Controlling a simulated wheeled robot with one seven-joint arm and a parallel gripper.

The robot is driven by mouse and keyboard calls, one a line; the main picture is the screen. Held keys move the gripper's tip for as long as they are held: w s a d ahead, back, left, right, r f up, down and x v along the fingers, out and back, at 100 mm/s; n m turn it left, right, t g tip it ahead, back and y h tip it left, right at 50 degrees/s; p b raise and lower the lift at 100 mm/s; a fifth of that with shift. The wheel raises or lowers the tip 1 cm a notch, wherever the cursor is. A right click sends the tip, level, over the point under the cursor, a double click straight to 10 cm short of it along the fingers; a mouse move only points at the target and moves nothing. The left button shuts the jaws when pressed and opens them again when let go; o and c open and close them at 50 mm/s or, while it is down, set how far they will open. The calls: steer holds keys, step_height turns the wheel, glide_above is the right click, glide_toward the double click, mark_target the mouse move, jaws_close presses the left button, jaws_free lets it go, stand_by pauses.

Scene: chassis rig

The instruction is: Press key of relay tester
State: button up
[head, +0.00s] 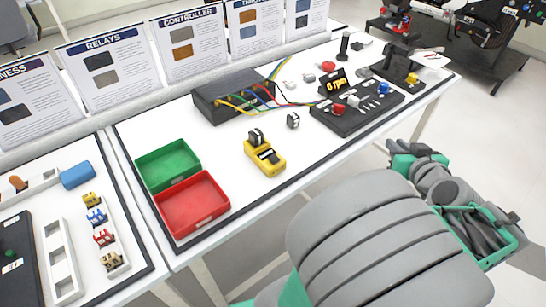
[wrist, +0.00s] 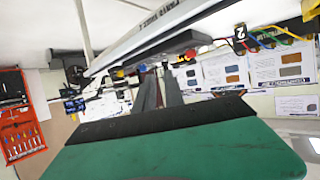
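The relay tester, a small yellow device (head: 265,159) with a dark face, stands on the white table right of the red bin. A black and white relay block (head: 256,137) is at its far end; I cannot tell whether it is plugged in. The key is too small to make out. My arm fills the lower right of the head view, and its fingers do not show clearly there. In the wrist view my gripper (wrist: 160,88) shows two dark fingers close together with nothing seen between them. It is well away from the tester.
A green bin (head: 168,165) and a red bin (head: 192,204) stand left of the tester. A black box (head: 233,93) with coloured wires is behind it. A loose relay (head: 293,120) and a black controller board (head: 358,110) are to the right. The table's front strip is clear.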

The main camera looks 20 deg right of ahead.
jaws_close()
stand_by(1.0)
